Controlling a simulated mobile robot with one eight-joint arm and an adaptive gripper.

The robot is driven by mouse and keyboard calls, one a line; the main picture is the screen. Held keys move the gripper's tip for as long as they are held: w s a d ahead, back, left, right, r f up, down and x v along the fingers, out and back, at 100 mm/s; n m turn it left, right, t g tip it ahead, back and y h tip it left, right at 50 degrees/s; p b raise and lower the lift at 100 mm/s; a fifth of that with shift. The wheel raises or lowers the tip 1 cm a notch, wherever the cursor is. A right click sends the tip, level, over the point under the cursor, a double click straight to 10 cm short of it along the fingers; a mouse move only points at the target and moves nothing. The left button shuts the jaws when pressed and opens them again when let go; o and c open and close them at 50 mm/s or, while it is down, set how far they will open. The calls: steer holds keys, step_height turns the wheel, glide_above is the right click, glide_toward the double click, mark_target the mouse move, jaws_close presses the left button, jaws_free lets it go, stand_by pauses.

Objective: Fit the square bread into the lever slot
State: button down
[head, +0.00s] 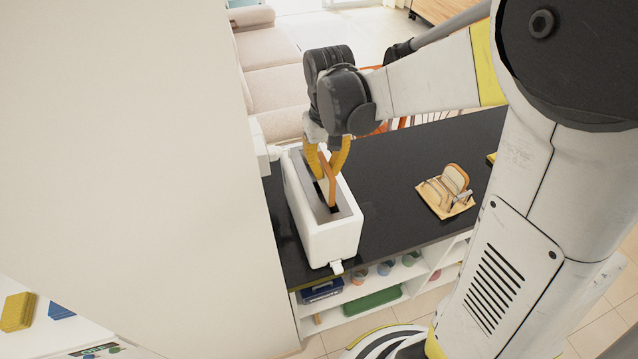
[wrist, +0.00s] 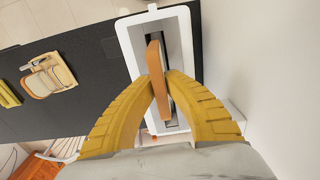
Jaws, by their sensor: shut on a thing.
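A white toaster (head: 327,242) with a grey top plate stands on the dark counter; its lever (head: 337,267) is at the near end. My gripper (head: 328,168) points down over the toaster, its yellow fingers shut on a slice of bread (head: 333,194). The slice is upright, edge-on, with its brown crust facing the head camera. Its lower edge overlaps the dark opening towards the lever end. I cannot tell whether it has entered the opening. In the wrist view the slice (wrist: 154,58) is between the fingertips (wrist: 160,86), roughly along the toaster's length and slightly angled.
A rack (head: 434,190) with bread slices stands on a wooden board (head: 447,212) to the right on the dark counter (head: 385,170). Bare counter lies between it and the toaster. A pale wall is close on the left. Shelves with bins (head: 372,300) are below.

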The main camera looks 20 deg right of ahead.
mark_target(326, 190)
steer(key=f, duration=0.2)
steer(key=shift+s+f, duration=0.25)
steer(key=shift+f, duration=0.15)
steer(key=shift+w+f+b, duration=0.1)
steer(key=shift+f+b, duration=0.4)
steer(key=shift+f, duration=1.55)
steer(key=shift+f, duration=0.1)
steer(key=c, duration=1.5)
jaws_free()
